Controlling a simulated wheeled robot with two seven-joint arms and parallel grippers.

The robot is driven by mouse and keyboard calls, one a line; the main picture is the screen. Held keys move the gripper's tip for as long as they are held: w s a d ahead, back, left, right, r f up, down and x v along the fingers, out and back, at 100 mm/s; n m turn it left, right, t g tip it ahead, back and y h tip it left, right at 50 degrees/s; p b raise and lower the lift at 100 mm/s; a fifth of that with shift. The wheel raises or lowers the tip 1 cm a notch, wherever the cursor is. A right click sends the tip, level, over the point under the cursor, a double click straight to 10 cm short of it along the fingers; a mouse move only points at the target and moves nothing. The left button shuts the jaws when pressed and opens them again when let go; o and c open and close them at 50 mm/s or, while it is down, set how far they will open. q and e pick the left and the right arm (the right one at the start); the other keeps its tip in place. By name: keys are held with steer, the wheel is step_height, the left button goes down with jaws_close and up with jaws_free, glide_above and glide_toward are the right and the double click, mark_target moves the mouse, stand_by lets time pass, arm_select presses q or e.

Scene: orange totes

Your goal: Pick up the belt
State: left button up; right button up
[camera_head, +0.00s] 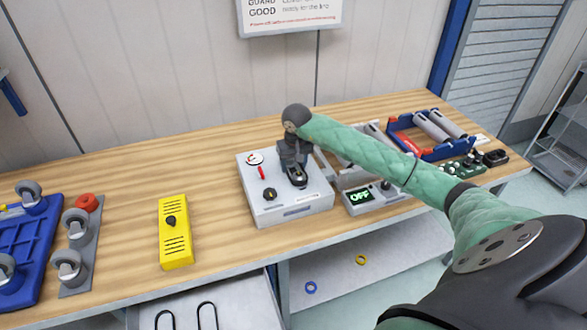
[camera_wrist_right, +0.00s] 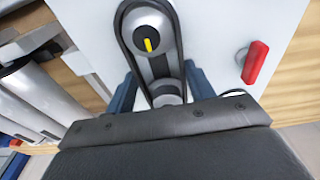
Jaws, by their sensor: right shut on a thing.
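The black belt (camera_wrist_right: 121,42) is a loop around a large silver pulley (camera_wrist_right: 166,42) with a yellow mark and a smaller pulley (camera_wrist_right: 168,99) on a white machine box (camera_head: 262,205). In the head view, only a dark patch of belt and pulley shows under my right gripper (camera_head: 294,165). The right gripper points down onto the box top. In the right wrist view its blue fingers (camera_wrist_right: 163,90) stand on both sides of the belt's near end and are shut on it. Their contact is partly hidden by the gripper body. My left gripper is out of view.
A red lever (camera_wrist_right: 256,62) and a black knob (camera_head: 269,194) are on the box. A yellow block (camera_head: 175,235) is to the left. Two black loops (camera_head: 207,316) lie on the lower shelf. Wood table between is clear.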

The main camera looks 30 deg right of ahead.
steer(key=shift+r, duration=0.1)
